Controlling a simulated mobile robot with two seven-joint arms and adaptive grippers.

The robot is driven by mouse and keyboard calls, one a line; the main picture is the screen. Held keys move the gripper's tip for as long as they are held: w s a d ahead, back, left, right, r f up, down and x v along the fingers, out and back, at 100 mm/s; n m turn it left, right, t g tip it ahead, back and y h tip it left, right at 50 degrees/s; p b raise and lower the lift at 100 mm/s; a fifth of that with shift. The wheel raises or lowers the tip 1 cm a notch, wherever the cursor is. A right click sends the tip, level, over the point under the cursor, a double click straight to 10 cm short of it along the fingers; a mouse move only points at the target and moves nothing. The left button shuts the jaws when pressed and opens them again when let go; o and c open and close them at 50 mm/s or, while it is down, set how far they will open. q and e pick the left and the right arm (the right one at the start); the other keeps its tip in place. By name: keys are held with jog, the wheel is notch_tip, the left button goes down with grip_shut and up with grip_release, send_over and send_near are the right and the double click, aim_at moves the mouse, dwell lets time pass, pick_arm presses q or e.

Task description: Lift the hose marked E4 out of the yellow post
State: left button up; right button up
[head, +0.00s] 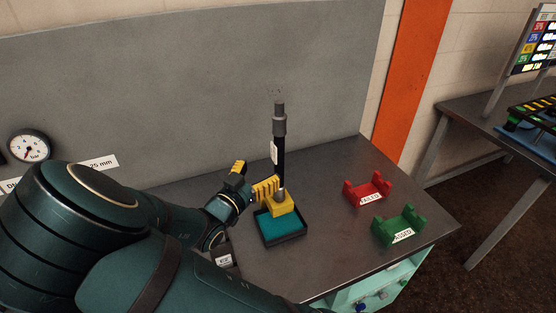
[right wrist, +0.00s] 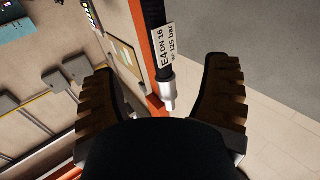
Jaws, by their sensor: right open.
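The hose marked E4 (head: 281,158) stands upright in the yellow post (head: 284,204). It is black, with a grey fitting at its top and a white label. In the right wrist view the hose (right wrist: 153,14) shows its label "E4 DN 16" and a silver end fitting, between the two fingers in the picture. My right gripper (head: 252,178) is open, just left of the hose and close to the post, with ridged yellow finger pads. It also shows in the right wrist view (right wrist: 160,88). I cannot tell whether a finger touches the hose. My left gripper is not in view.
The post stands at a dark tray (head: 284,241) with a teal inside. A red cradle labelled "FAILED" (head: 367,188) and a green cradle (head: 399,225) stand to the right on the grey bench (head: 325,255). A grey panel (head: 190,90) rises behind.

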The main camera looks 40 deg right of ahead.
aim_at(274, 157)
jog(key=x, duration=0.4)
jog(key=shift+w+a+f, duration=0.1)
jog(key=shift+w, duration=0.05)
jog(key=shift+x, duration=2.8)
grip_shut()
